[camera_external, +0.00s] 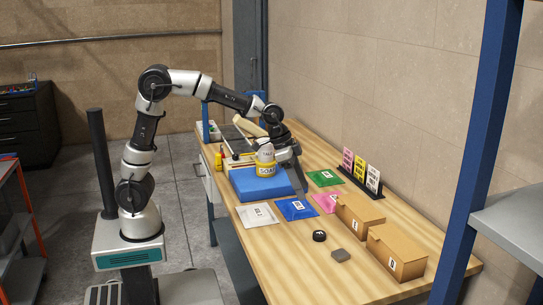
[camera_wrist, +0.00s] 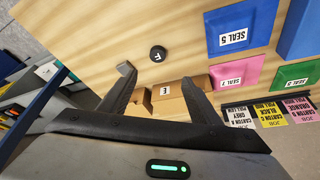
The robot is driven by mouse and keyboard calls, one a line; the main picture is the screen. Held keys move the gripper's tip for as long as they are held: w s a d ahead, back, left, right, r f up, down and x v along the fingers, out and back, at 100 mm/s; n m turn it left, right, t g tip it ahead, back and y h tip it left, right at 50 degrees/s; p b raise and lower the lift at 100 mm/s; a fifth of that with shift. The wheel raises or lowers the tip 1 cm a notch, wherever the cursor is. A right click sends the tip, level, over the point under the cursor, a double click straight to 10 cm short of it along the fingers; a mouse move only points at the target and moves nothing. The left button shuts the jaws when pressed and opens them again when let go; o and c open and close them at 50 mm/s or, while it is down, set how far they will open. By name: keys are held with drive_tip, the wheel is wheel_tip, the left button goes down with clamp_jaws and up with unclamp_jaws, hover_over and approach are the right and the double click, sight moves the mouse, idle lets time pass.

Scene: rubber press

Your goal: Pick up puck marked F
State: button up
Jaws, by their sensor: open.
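The puck marked F (camera_wrist: 157,53) is a small black disc with a white letter, lying flat on the wooden table. In the external view a black puck (camera_external: 319,236) lies on the table in front of the brown boxes; its letter is too small to read there. My gripper (camera_wrist: 157,75) is open and empty, with its two dark fingers apart. The puck shows beyond the fingertips, between their directions, and nothing touches it. In the external view my gripper (camera_external: 299,180) hangs above the table near the blue block, behind the puck.
Two brown boxes (camera_external: 398,252) stand right of the puck. A grey square piece (camera_external: 340,255) lies close to it. Blue (camera_external: 297,209), pink (camera_external: 326,203), green (camera_external: 324,178) and white (camera_external: 258,215) packets lie behind. The front table is clear.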

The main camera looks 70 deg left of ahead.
drive_tip(key=b, duration=0.1)
hover_over(320, 235)
drive_tip(key=s+a, duration=0.2)
wheel_tip(320, 235, down, 11)
drive_tip(key=shift+r, duration=0.1)
drive_tip(key=shift+d+b+x, duration=0.1)
drive_tip(key=shift+b+x, duration=0.1)
drive_tip(key=shift+x, duration=1.2)
drive_tip(key=shift+d+b+x, duration=0.15)
drive_tip(key=shift+b+x, duration=0.05)
drive_tip(key=shift+x, duration=1.2)
drive_tip(key=shift+s, duration=0.2)
drive_tip(key=c, duration=1.1)
drive_tip(key=shift+r, duration=0.1)
